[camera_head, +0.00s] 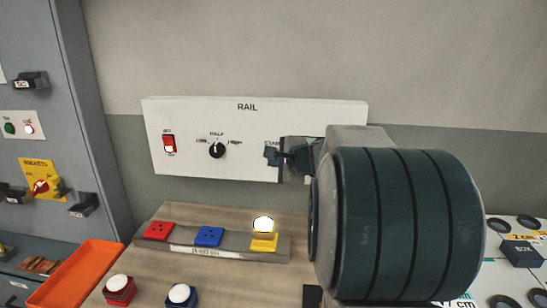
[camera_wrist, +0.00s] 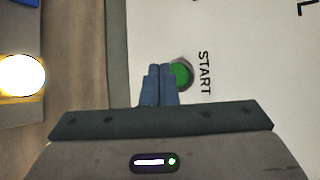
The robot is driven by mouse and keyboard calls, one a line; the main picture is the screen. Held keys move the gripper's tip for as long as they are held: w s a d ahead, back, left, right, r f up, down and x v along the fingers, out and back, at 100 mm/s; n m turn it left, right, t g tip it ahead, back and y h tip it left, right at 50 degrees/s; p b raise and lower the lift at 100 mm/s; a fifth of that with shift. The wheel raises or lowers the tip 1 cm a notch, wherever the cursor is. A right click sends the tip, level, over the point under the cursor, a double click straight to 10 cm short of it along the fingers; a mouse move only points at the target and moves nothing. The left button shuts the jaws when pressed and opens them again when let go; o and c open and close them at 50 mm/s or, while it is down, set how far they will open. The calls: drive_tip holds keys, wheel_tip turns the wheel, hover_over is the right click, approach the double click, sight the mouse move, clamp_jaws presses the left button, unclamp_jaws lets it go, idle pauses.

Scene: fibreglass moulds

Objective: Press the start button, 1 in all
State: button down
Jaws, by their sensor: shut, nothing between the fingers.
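The start button is a round green button (camera_wrist: 183,74) in a dark ring, beside the word START on the white panel in the wrist view. My gripper (camera_wrist: 160,68) is shut and empty, its blue fingertips overlapping the button's left side in that view. I cannot tell whether they touch it. In the head view my gripper (camera_head: 270,156) is at the right part of the white RAIL panel (camera_head: 300,115). The button is hidden there behind my gripper and arm, and only part of its label shows.
The panel also has a red rocker switch (camera_head: 169,143) and a black knob (camera_head: 217,150). An orange tray (camera_head: 80,275) is at lower left.

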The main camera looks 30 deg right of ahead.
drive_tip(key=shift+w, duration=0.15)
idle(0.8)
drive_tip(key=shift+w+d, duration=0.25)
drive_tip(key=shift+w+d+b, duration=0.2)
drive_tip(key=shift+w+b, duration=0.1)
idle(0.7)
drive_tip(key=shift+s+a, duration=0.1)
drive_tip(key=shift+s, duration=0.05)
drive_tip(key=shift+s+a+b, duration=0.3)
drive_tip(key=shift+s+a, duration=0.05)
drive_tip(key=shift+s, duration=0.2)
drive_tip(key=s+a, duration=0.1)
drive_tip(key=s, duration=0.1)
drive_tip(key=s+a+b, duration=0.1)
drive_tip(key=s, duration=0.1)
drive_tip(key=shift+a, duration=0.4)
drive_tip(key=shift+a, duration=0.1)
idle(0.8)
